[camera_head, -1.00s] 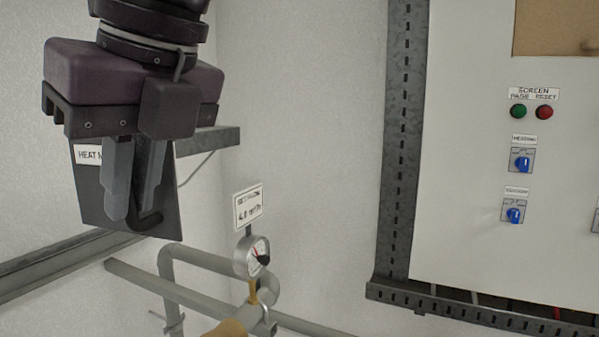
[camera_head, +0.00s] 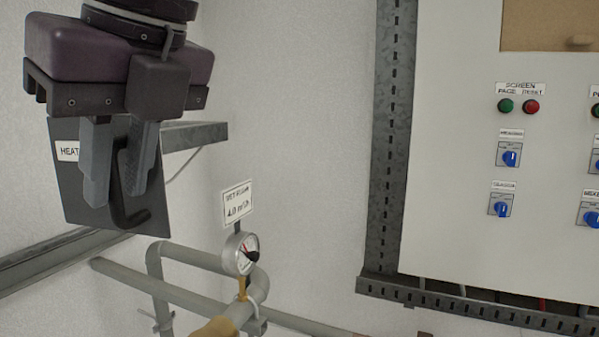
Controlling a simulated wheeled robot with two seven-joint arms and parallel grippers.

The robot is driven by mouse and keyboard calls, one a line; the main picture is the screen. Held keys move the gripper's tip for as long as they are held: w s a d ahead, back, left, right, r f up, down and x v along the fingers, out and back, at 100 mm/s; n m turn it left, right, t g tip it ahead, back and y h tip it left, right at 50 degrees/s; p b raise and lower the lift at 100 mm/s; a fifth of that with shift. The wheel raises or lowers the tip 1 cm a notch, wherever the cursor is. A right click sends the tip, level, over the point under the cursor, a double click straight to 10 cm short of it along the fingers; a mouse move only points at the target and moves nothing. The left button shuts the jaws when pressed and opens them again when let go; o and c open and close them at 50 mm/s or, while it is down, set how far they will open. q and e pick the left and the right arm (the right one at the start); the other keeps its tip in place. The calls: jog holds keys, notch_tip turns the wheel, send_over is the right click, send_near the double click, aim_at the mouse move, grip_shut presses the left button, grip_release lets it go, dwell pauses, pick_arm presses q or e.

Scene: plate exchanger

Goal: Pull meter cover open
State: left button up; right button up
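The meter cover (camera_head: 72,190) is a dark grey panel at the left, with a white label that starts "HEAT" and is partly hidden by my gripper. A black hooked handle (camera_head: 128,217) stands out from its lower right part. Whether the fingers touch the handle is hard to tell.
A grey bracket (camera_head: 205,136) sticks out beside the cover. Below are grey pipes (camera_head: 165,290) and a round gauge (camera_head: 240,254) with a sign (camera_head: 237,203). A white control panel (camera_head: 450,150) with buttons and blue switches is at the right. Bare wall lies between.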

jog(key=shift+s+d+r, duration=0.15)
jog(key=shift+d+r, duration=0.05)
jog(key=shift+r, duration=0.15)
jog(key=s+d, duration=0.5)
jog(key=d, duration=0.5)
jog(key=shift+d, duration=0.3)
jog(key=shift+f, duration=0.15)
